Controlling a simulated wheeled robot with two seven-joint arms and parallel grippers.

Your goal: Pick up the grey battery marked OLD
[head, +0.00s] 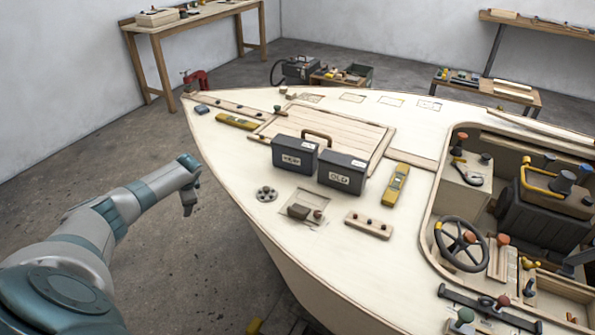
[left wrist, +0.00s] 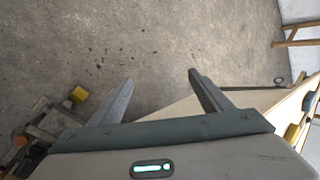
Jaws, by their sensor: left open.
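The grey battery marked OLD (head: 341,172) stands upright on the pale plywood deck (head: 235,165) in the head view. A similar dark grey battery (head: 295,154), its label seemingly reading NEW, stands just to its left. My left gripper (head: 188,207) hangs off the left side of the hull, clear of the deck and well left of both batteries. In the left wrist view its two fingers (left wrist: 160,95) are apart with nothing between them, above the concrete floor. The batteries do not show in that view. My right gripper is not in view.
A wooden hatch with a brown handle (head: 316,135) lies behind the batteries. A yellow level (head: 396,184) lies right of OLD. A knobbed strip (head: 368,225) and a recess (head: 305,208) are in front. The cockpit with steering wheel (head: 461,243) opens at right.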

